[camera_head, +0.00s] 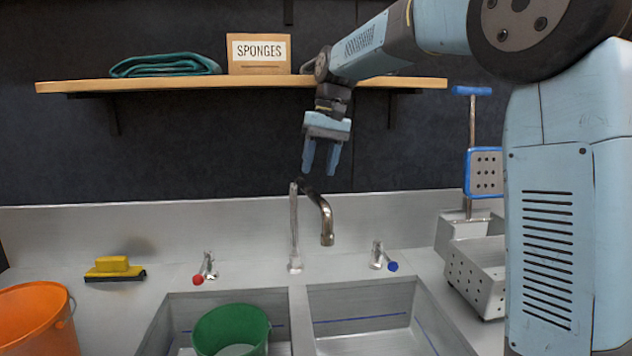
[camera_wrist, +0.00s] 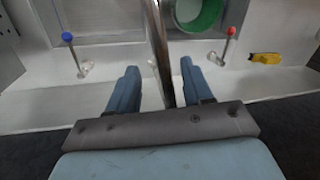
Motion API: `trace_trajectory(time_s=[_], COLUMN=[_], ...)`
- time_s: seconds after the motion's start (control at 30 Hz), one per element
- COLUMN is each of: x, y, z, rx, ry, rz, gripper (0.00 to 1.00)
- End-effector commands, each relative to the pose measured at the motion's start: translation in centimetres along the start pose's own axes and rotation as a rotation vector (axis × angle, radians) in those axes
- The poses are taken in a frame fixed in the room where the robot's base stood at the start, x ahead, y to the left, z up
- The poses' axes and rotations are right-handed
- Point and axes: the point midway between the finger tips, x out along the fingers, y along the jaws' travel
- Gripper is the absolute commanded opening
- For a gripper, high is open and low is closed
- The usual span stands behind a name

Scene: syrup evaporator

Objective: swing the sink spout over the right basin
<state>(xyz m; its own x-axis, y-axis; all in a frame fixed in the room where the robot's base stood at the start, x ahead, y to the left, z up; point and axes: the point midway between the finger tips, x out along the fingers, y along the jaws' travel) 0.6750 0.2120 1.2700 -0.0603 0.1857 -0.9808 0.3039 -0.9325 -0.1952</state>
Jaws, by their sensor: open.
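The metal sink spout (camera_head: 325,217) rises from a thin upright post behind the sink and arches forward, its mouth hanging just right of the divider near the back edge of the right basin (camera_head: 362,300). My gripper (camera_head: 321,172) is open and points down just above the top of the spout's arch. In the wrist view the spout (camera_wrist: 159,45) runs between the two open fingers (camera_wrist: 158,82), with a gap on both sides. I cannot tell whether the fingertips reach down to its height. The left basin (camera_head: 180,305) holds a green bucket (camera_head: 232,330).
A red-handled tap (camera_head: 206,268) and a blue-handled tap (camera_head: 380,257) flank the spout. A wooden shelf (camera_head: 200,84) with a sponges box (camera_head: 259,54) is behind my gripper. A yellow brush (camera_head: 114,268) and an orange bucket (camera_head: 35,320) are left; a perforated metal basket (camera_head: 475,275) stands right.

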Motion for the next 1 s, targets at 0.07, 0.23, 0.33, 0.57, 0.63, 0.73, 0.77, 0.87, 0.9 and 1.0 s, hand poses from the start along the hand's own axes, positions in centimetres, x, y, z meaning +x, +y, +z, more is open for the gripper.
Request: trace_trajectory(time_s=[0.07,0.23,0.33,0.57,0.63,0.73,0.77,0.87,0.9,1.0], x=[-1.6,-4.2,-5.1,-5.9,-5.9,-5.9,-5.9,-5.8,-5.6,-4.9], y=[0.1,0.0,0.0,0.0,0.0,0.0,0.0,-0.2,-0.4,-1.4], z=[-0.1,-0.1,-0.1,0.0,0.0,0.0,0.0,0.0,0.1,0.4], rx=[0.001,0.000,0.000,-0.001,-0.001,-0.001,-0.001,0.001,0.002,0.011], ry=[0.003,0.002,0.001,-0.001,-0.001,-0.001,-0.001,-0.001,-0.002,-0.003], rz=[0.000,0.000,0.000,0.000,0.000,0.000,0.000,0.007,0.017,0.068], gripper=[0.50,0.50,0.50,0.50,0.50,0.50,0.49,0.40,0.36,0.26])
